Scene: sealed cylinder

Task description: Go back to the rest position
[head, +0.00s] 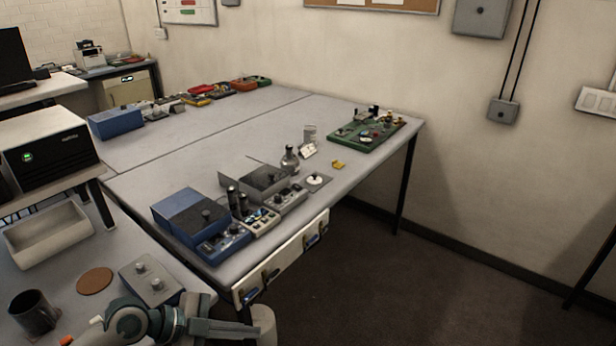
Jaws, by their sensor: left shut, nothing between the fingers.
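My left gripper (232,329) is at the bottom of the head view, left of centre. Its grey fingers are shut with nothing between them and point to the right. It is over the front corner of the near table (202,298). A pale, rounded, cylinder-like thing (264,326) shows just beyond the fingertips, cut off by the picture's lower edge; I cannot tell whether they touch. My right gripper is not in view.
The long table (230,150) carries blue boxes, instruments and a green board (368,131). Floor (400,280) at right is clear.

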